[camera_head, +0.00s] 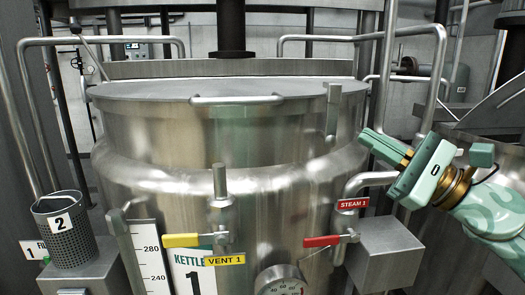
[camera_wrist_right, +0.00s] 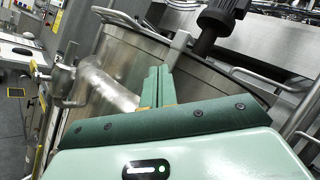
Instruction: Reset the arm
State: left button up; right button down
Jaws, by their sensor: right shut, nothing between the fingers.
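My right gripper (camera_head: 370,143) is at the right side of the head view, in front of the right edge of the steel kettle (camera_head: 250,140). It points up and to the left. Its green fingers are shut together with nothing between them, and they also show in the right wrist view (camera_wrist_right: 158,75) in front of a steel vessel. Below the gripper is the red STEAM 1 tag (camera_head: 353,204) on a bent pipe. I cannot tell whether the gripper touches the kettle. My left gripper is not in view.
Kettle 1 carries a yellow-handled VENT 1 valve (camera_head: 183,240), a red-handled valve (camera_head: 322,241) and a round gauge (camera_head: 280,281). A perforated cup marked 2 (camera_head: 65,238) stands at the left. A steel box (camera_head: 384,250) is below the gripper. Pipes rise on both sides.

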jog(key=s+d+f+n+t+h, duration=0.1)
jog(key=s+d+f+n+h, duration=0.15)
jog(key=f+n+h, duration=0.65)
jog(key=s+d+f+n+t+h, duration=0.15)
jog(key=d+f+n+h, duration=0.35)
jog(key=f+n, duration=0.65)
jog(key=s+d+f+n+h, duration=0.2)
jog(key=s+f+n+h, duration=0.1)
jog(key=f+n+h, duration=0.65)
jog(key=s+f+m+g, duration=0.6)
jog(key=s+f+g, duration=0.3)
jog(key=s+f, duration=0.6)
jog(key=s+a+f+g+y, duration=0.1)
jog(key=s+a+f, duration=0.15)
jog(key=f, duration=0.75)
jog(key=s+a+f+g+y, duration=0.15)
jog(key=s+f, duration=0.25)
jog(key=f, duration=0.5)
jog(key=s+a+f+g+y, duration=0.1)
jog(key=s+f+g+y, duration=0.15)
jog(key=f, duration=0.75)
jog(key=s+f+m, duration=0.1)
jog(key=s+f, duration=0.4)
jog(key=s, duration=0.3)
jog(key=s+d+f+m+g, duration=0.1)
jog(key=s+f+m, duration=0.1)
jog(key=s+f, duration=0.4)
jog(key=s, duration=0.3)
jog(key=shift+s+f, duration=0.15)
jog(key=shift+s, duration=0.1)
